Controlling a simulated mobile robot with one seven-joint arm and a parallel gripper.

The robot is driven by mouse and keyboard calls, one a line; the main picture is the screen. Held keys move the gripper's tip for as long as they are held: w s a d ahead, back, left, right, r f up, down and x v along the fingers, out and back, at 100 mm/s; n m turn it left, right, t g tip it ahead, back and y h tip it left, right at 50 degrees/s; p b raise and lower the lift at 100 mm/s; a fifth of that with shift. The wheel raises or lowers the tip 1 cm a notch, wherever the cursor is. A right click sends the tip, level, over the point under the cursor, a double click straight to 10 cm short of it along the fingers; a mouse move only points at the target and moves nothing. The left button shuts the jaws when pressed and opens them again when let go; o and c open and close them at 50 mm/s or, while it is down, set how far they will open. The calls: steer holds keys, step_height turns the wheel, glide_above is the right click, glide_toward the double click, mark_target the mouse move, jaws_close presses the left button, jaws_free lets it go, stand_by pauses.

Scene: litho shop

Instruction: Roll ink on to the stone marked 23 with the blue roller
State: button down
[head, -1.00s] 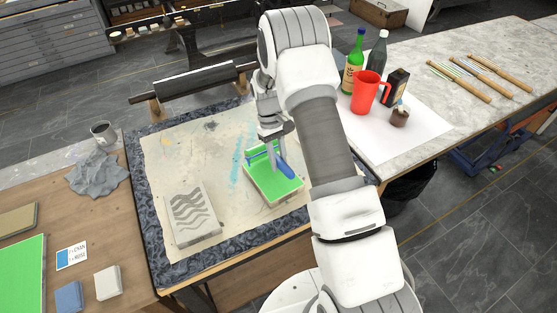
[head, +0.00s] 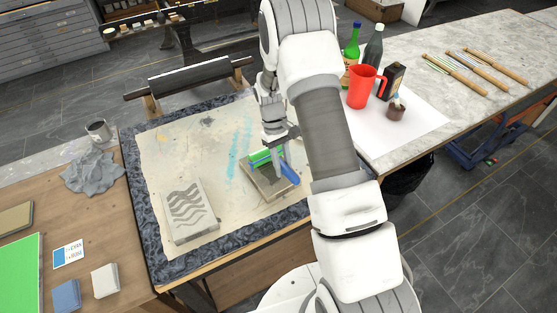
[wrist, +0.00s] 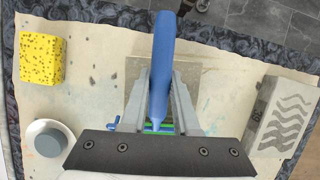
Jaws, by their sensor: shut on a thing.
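My gripper (head: 270,163) is shut on the blue-handled roller (head: 290,174), over a stone on the worktable. In the wrist view the blue handle (wrist: 161,60) rises between the two fingers. The roller's drum (head: 261,157) is green and lies near the far edge of that stone (head: 268,187), seemingly on it. The stone's top now looks grey-brown; no number on it is readable. A second pale stone (head: 190,211) with dark wavy lines lies to the left.
A green slab (head: 22,272) lies on the wooden bench at left, near a card (head: 69,254), blue block (head: 67,296) and grey cloth (head: 92,173). The wrist view shows a yellow sponge (wrist: 40,58) and white bowl (wrist: 35,132). A red jug (head: 362,88) and bottles stand right.

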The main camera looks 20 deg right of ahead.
steer(key=s+d, duration=0.3)
steer(key=s, duration=0.8)
steer(key=shift+d, duration=0.15)
steer(key=shift+w, duration=0.1)
steer(key=shift+w+a+f+b, duration=0.1)
steer(key=shift+w+a+b, duration=0.5)
steer(key=shift+w, duration=1.85)
steer(key=shift+w+a+r+b, duration=0.15)
steer(key=shift+w+a, duration=0.75)
steer(key=shift+w, duration=1.5)
steer(key=shift+w+a+f+b, duration=0.15)
steer(key=shift+w+a+b, duration=0.45)
steer(key=shift+w, duration=1.85)
steer(key=shift+a, duration=0.15)
steer(key=shift+s, duration=0.15)
steer(key=s+d, duration=0.2)
steer(key=s, duration=0.5)
steer(key=s+d, duration=0.2)
steer(key=s, duration=0.5)
steer(key=shift+s+d+p, duration=0.2)
steer(key=shift+d+p, duration=0.1)
steer(key=shift+p, duration=0.15)
